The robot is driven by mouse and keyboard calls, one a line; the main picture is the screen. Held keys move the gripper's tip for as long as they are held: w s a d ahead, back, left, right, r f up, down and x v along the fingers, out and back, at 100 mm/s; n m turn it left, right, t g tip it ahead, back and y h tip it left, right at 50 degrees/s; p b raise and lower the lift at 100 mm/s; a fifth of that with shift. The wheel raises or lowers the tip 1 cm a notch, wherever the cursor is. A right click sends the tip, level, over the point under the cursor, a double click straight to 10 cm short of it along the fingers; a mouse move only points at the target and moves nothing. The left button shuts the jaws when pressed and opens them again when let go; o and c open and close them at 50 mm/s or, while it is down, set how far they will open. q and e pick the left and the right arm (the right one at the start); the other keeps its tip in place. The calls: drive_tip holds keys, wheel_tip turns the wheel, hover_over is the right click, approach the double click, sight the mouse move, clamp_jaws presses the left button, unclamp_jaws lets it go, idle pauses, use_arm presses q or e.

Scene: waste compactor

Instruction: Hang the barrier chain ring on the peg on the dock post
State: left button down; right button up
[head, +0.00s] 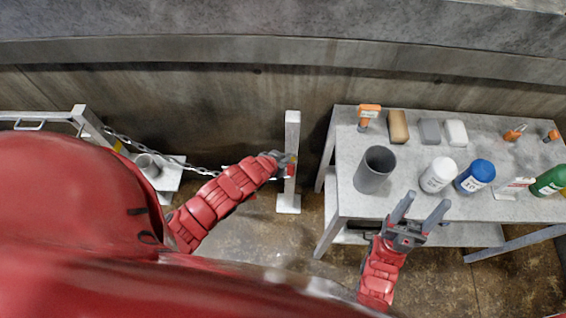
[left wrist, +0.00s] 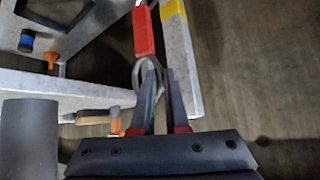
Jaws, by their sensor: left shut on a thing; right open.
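The grey dock post (head: 292,135) stands upright left of the table, on a flat base. My left gripper (head: 282,160) is close beside the post, at its middle height. In the left wrist view its fingers (left wrist: 157,98) are shut on the pale chain ring (left wrist: 146,70). A red piece (left wrist: 143,32) adjoins the ring, near a grey beam with a yellow band (left wrist: 172,9). The chain (head: 140,144) runs from the left railing toward my left gripper. I cannot make out the peg clearly. My right gripper (head: 422,207) is open and empty at the table's front edge.
The grey table (head: 350,118) on the right holds a dark cup (head: 375,170), a white bottle (head: 437,175), a blue-capped bottle (head: 474,176), a green bottle (head: 549,181), blocks and orange-handled tools. A concrete wall (head: 200,100) stands behind the post. A metal railing (head: 85,122) is at left.

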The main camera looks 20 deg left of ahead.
use_arm(q)
drive_tip(key=w, duration=0.2)
drive_tip(key=w+a+f+b, duration=0.1)
drive_tip(key=w+b, duration=0.1)
drive_tip(key=w, duration=0.1)
drive_tip(key=shift+w+a+f, duration=0.15)
drive_tip(key=shift+w+a, duration=0.1)
drive_tip(key=shift+w, duration=0.05)
idle(0.4)
idle(0.5)
drive_tip(key=c, duration=0.8)
unclamp_jaws()
drive_tip(key=shift+c, duration=0.2)
drive_tip(key=shift+s, duration=0.1)
